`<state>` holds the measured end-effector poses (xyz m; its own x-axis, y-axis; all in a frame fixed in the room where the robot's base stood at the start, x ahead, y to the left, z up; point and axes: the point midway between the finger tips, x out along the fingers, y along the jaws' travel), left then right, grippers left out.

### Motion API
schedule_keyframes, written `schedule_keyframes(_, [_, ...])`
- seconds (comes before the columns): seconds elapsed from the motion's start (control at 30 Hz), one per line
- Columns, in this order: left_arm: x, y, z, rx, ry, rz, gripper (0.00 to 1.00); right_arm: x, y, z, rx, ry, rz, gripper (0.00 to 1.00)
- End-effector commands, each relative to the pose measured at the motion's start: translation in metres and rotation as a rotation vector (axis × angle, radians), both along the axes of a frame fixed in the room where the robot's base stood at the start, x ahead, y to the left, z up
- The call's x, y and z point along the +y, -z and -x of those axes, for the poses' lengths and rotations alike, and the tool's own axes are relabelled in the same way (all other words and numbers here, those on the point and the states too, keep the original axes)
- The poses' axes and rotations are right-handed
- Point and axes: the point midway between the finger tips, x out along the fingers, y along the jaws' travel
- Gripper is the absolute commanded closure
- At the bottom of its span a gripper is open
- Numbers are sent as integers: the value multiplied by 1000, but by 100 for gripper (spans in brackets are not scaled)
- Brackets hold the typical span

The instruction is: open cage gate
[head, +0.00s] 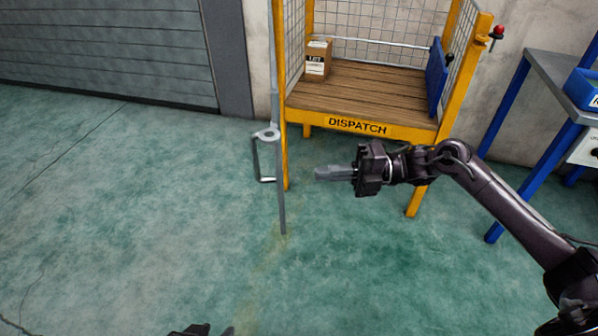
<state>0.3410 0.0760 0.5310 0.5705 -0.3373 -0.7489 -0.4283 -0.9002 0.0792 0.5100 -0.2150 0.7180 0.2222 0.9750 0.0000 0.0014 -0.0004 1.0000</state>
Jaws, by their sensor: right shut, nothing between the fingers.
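The cage (288,110) has a yellow frame, mesh sides and a plank floor, with a "DISPATCH" sign on its front beam. The grey gate (281,205) shows nearly edge-on at the cage's left front post and stands out toward me, leaving the cage front open. Its looped handle (256,160) sticks out on the gate's left side. My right gripper (322,173) is shut and empty, right of the gate and apart from it, in front of the cage. My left gripper (210,331) only just shows at the bottom edge; most of it is cut off.
A cardboard box (318,60) and a blue panel (437,77) are in the cage. A blue-legged bench (547,70) with a blue bin (584,88) stands at the right. A grey shutter (110,50) is at the back left. The green floor at left is clear.

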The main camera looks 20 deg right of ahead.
Motion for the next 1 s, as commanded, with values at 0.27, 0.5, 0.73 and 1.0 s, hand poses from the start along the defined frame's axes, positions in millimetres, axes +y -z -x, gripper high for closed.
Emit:
schedule_keyframes(0.27, [0,-1,-2,-9,-1,4,64,48,-1,-11,-3,-1,-3,100])
schedule_keyframes(0.5, [-1,-3,-4,-22,-3,9,64,61,0,-14,-1,1,0,100])
schedule_keyframes(0.73, [-1,-3,-4,-24,-3,10,64,62,0,-14,-1,1,0,100])
schedule_keyframes(1.0, [0,-2,-1,-3,0,0,64,70,-1,-15,-1,12,-3,100])
